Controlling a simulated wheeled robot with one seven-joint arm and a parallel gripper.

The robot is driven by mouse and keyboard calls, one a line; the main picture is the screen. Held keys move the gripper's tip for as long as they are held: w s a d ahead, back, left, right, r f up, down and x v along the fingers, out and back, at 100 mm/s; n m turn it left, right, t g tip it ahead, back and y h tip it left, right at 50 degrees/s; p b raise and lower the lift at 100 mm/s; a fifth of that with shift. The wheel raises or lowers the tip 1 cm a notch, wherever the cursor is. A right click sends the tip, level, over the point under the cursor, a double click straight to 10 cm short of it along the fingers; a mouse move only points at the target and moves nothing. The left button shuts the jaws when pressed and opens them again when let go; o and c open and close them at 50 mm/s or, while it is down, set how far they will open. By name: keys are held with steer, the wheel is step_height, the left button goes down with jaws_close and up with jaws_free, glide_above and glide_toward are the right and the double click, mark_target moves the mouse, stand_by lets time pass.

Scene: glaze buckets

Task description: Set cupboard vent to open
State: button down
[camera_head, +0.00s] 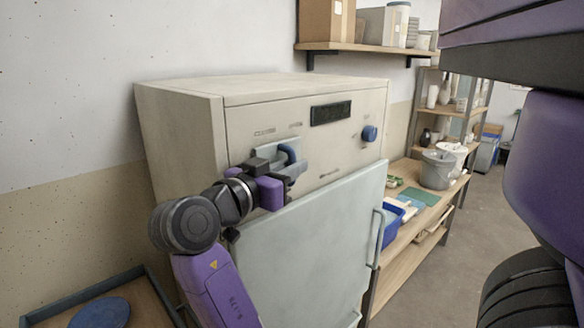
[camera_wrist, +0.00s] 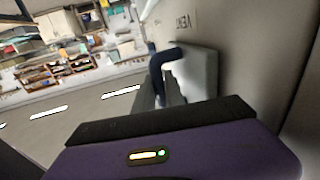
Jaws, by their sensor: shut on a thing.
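The cream drying cupboard (camera_head: 240,110) stands against the wall. On its front panel is the vent control, a grey plate with a curved blue handle (camera_head: 290,152). The handle also shows in the wrist view (camera_wrist: 157,65), beside a label that seems to read "VENT" (camera_wrist: 183,21). My gripper (camera_head: 281,168) is at the handle and shut on it. The fingers hide part of the handle, and the vent's setting cannot be read.
A dark display (camera_head: 330,113) and a round blue knob (camera_head: 369,133) sit right of the vent. The pale door (camera_head: 310,245) is below, with a vertical bar handle (camera_head: 377,240). A bench with buckets (camera_head: 437,168) stands right. A tray (camera_head: 55,315) is at the lower left.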

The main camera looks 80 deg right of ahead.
stand_by(0.9)
steer(key=s+b+x, duration=0.1)
steer(key=x, duration=0.7)
steer(key=shift+s+a, duration=0.25)
steer(key=shift+s, duration=0.1)
steer(key=c, duration=1.7)
jaws_free()
steer(key=shift+d, duration=0.15)
steer(key=b+v, duration=0.1)
steer(key=v, duration=0.7)
steer(key=shift+b, duration=0.4)
